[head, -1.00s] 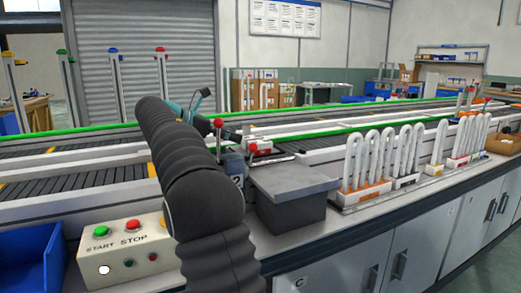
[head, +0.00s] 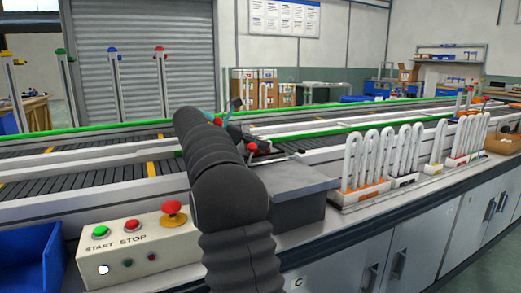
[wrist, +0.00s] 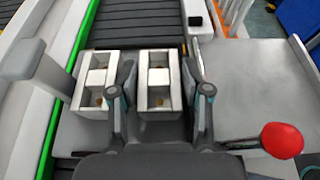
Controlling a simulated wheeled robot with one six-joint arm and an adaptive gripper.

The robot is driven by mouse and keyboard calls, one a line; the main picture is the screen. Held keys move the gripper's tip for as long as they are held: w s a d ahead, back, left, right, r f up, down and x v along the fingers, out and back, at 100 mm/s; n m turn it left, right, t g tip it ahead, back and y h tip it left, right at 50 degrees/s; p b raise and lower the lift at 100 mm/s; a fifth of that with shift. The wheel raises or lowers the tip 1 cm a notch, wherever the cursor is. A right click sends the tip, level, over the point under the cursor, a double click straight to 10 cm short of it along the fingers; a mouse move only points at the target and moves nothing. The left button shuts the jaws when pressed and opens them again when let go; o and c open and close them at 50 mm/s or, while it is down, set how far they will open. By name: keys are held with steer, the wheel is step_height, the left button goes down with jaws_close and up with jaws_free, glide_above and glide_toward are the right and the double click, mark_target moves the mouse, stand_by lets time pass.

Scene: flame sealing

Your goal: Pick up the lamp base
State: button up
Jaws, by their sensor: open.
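Two pale, box-like pieces with square openings lie side by side in the wrist view; they look like lamp bases. The left lamp base (wrist: 92,100) is outside my gripper, beside its left finger. The right lamp base (wrist: 158,98) lies between the two fingers of my gripper (wrist: 160,66). My gripper is open, with a finger on each side of this piece. I cannot tell whether either finger touches it. In the head view my arm hides most of the gripper and the bases.
A red-knobbed lever (wrist: 282,140) stands right of my gripper. A grey platform (head: 297,185) is beside my arm. White U-shaped tubes (head: 378,160) stand in racks to the right. A control box (head: 125,250) with buttons is at the left, before the conveyor (head: 60,190).

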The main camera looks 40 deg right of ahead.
steer(key=c, duration=0.8)
